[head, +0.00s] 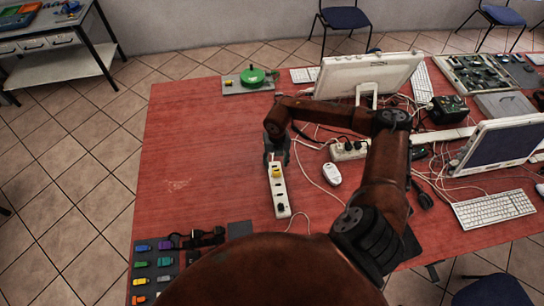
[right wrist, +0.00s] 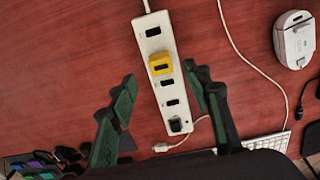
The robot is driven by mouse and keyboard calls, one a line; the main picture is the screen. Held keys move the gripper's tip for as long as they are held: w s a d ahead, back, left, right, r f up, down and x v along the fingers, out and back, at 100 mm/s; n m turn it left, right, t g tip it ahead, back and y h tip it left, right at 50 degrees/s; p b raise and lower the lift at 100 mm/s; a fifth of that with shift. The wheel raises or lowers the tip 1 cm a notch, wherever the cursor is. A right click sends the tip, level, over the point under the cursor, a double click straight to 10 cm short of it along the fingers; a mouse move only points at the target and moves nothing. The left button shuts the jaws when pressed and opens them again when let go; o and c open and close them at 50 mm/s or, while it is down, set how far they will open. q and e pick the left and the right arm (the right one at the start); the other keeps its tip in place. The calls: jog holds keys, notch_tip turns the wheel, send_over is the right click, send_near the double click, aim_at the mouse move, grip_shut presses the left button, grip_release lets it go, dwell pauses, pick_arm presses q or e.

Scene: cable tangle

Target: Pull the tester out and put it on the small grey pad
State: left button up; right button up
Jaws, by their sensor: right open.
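A yellow tester (right wrist: 160,63) sits plugged into a white power strip (right wrist: 150,35) in the right wrist view. In the head view the tester (head: 276,173) shows near the strip's far end, and the strip (head: 280,200) lies lengthwise on the red table. My right gripper (right wrist: 160,73) is open, its two fingers on either side of the strip near the tester, with nothing held. In the head view my right gripper (head: 277,150) hangs over the strip's far end. A small dark grey pad (head: 240,229) lies at the near edge, partly hidden by my body. My left gripper is not in view.
A white mouse (head: 332,174) and a white multi-socket block (head: 348,151) with cables lie right of the strip. A tray of coloured pieces (head: 142,264) stands at the near left. Monitors and a keyboard (head: 494,209) fill the right. The table's left part is clear.

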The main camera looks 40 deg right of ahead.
aim_at(277, 170)
notch_tip(277, 170, down, 6)
jog(key=shift+s+r, duration=0.1)
jog(key=shift+f, duration=0.65)
jog(key=c, duration=1.2)
jog(key=o, duration=0.5)
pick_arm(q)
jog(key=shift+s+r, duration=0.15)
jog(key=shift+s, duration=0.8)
pick_arm(e)
grip_shut()
